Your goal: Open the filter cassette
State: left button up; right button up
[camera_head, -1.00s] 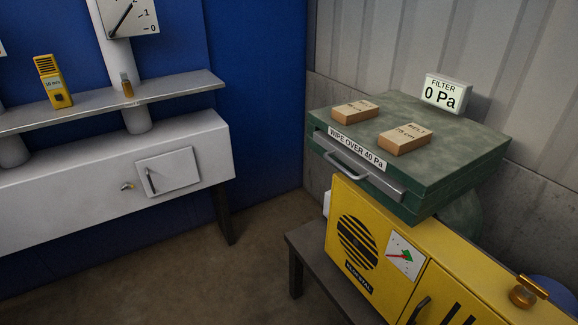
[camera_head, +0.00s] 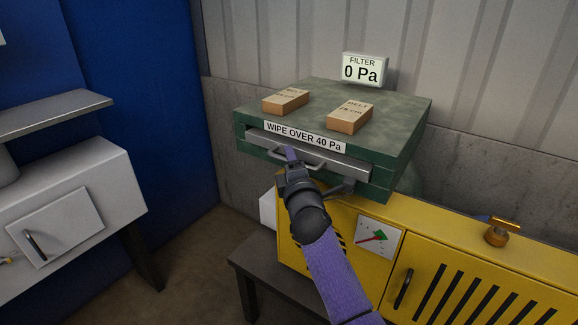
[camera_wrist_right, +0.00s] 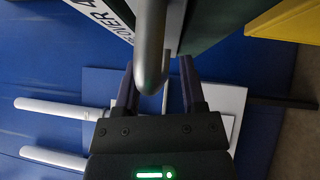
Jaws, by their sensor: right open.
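The filter cassette (camera_head: 345,161) is a grey drawer front set in a green box (camera_head: 410,125), under a label reading "WIPE OVER 40 Pa". It appears shut. Its bar handle (camera_head: 316,165) is partly hidden by my right gripper (camera_head: 291,158), which is at the handle's left part. In the right wrist view, the handle (camera_wrist_right: 150,40) comes down between the two spread fingers of my right gripper (camera_wrist_right: 158,88). The fingers are open, and I cannot tell whether they touch the bar. My left gripper is not in view.
Two brown boxes (camera_head: 285,101) labelled as belts lie on the green box. A filter display (camera_head: 362,70) behind it reads 0 Pa. A yellow cabinet (camera_head: 450,255) with a gauge stands below. A white cabinet (camera_head: 75,200) and shelf are at the left.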

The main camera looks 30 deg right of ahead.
jog(key=shift+w, duration=0.1)
grip_shut()
dwell(1.4)
